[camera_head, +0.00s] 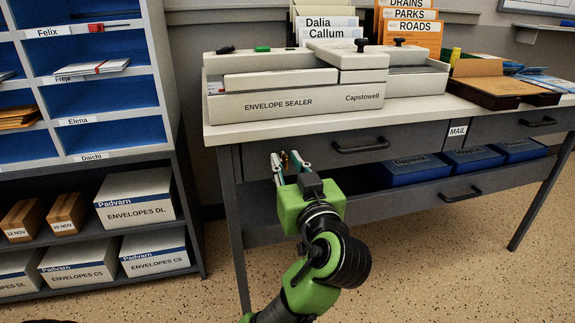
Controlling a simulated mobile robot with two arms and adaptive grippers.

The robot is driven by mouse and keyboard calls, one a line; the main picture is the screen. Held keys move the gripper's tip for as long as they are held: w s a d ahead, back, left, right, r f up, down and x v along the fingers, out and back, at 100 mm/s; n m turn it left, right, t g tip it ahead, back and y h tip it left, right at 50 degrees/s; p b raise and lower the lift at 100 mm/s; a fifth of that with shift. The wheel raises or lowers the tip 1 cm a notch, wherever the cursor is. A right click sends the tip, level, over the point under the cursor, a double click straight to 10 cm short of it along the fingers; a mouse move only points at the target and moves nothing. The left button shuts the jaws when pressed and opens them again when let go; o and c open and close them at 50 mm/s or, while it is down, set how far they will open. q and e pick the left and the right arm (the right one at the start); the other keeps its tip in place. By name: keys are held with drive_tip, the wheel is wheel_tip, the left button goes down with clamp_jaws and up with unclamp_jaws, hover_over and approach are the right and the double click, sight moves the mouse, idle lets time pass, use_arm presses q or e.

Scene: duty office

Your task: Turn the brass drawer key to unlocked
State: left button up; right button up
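My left gripper (289,161) is in front of the grey drawer front (410,139) under the white worktop, near its left end. Its two fingers point at the drawer front and stand apart. A small brass-coloured piece, probably the drawer key (284,160), shows between the fingertips. It is mostly hidden, so I cannot tell which way it is turned or whether a finger touches it. The drawer has a dark handle (360,146) to the right of the gripper and looks closed. My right gripper is not in view.
An envelope sealer (290,104) stands on the worktop (230,131) above my gripper. Blue bins (415,172) sit on the shelf below the drawers. A pigeonhole unit (165,80) with boxes stands to the left. The speckled floor in front of the desk is clear.

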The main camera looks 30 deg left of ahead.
use_arm(q)
clamp_jaws()
